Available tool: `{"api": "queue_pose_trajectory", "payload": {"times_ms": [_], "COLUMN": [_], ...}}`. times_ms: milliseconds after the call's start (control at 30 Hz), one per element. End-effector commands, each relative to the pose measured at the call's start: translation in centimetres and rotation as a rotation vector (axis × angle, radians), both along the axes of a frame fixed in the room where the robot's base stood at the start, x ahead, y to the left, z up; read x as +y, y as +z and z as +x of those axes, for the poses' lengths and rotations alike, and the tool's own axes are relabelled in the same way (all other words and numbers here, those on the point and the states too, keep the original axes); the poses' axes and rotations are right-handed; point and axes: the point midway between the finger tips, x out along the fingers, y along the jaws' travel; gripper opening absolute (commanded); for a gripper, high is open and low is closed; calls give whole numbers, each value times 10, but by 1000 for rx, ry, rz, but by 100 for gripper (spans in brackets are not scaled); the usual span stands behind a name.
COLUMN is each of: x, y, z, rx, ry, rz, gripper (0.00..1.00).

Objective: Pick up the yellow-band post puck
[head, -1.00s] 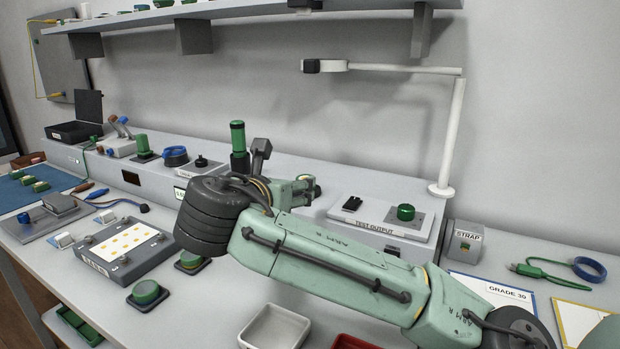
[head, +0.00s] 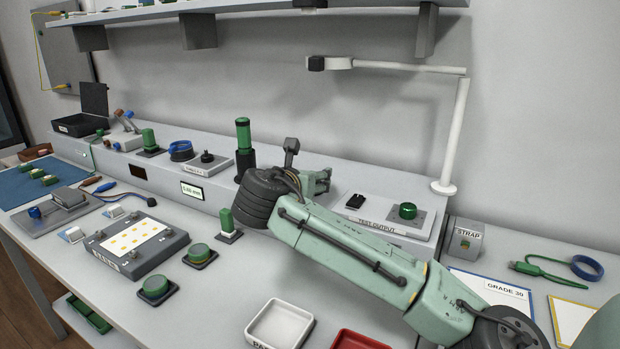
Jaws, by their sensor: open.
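A green post-shaped puck on a grey base (head: 228,222) stands upright on the bench, left of my arm's dark ribbed joint. Two low round green pucks on dark bases stand in front of it, one nearer the back (head: 199,254) and one nearer the front (head: 156,287). I cannot make out a clear yellow band on any of them. A tall green post (head: 243,135) stands on the raised ledge. My gripper (head: 318,182) shows only partly, beyond the ribbed joint near the ledge. It is open, apart from the pucks, and nothing shows in it.
A grey fixture (head: 108,262) with a yellow-dotted white plate lies left of the pucks. A white tray (head: 254,335) and a red tray (head: 337,345) sit at the front. A lamp (head: 458,130) rises behind. The bench between the pucks and my arm is clear.

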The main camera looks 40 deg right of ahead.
Motion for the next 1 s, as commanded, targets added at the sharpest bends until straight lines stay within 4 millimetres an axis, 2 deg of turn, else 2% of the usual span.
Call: {"api": "queue_pose_trajectory", "payload": {"times_ms": [100,900,1000], "x": [0,0,0], "y": [0,0,0], "z": [0,0,0], "rx": [0,0,0], "ry": [0,0,0], "rz": [0,0,0], "gripper": [58,5,3]}}
